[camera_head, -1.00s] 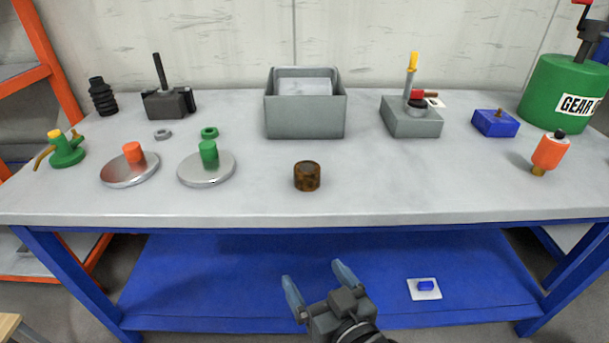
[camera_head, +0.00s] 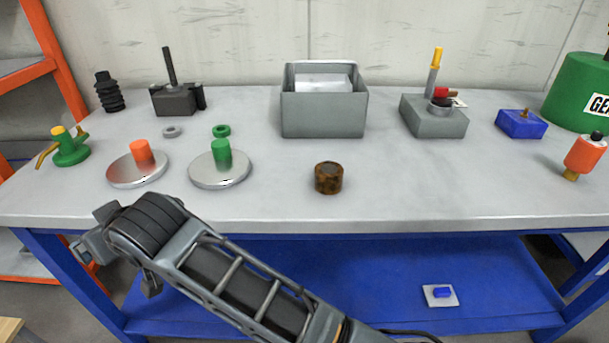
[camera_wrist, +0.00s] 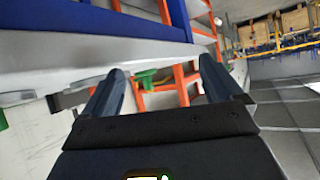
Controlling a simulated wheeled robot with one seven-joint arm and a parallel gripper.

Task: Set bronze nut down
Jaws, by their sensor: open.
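A short brown, mottled cylinder (camera_head: 329,177), which looks like the bronze nut, stands upright on the front middle of the grey table (camera_head: 420,190). In the head view my arm reaches to the lower left, in front of the table's front edge. My gripper (camera_wrist: 163,66) shows in the wrist view with its two fingers wide apart and nothing between them. It is well to the left of the brown cylinder and apart from it. In the head view my wrist mostly hides the fingers. I cannot make out the cylinder in the wrist view.
Silver discs with an orange peg (camera_head: 140,150) and a green peg (camera_head: 221,152) stand left of the cylinder. Behind are a grey nut (camera_head: 172,132), a green ring (camera_head: 221,130), a grey bin (camera_head: 323,118) and a grey block (camera_head: 434,120).

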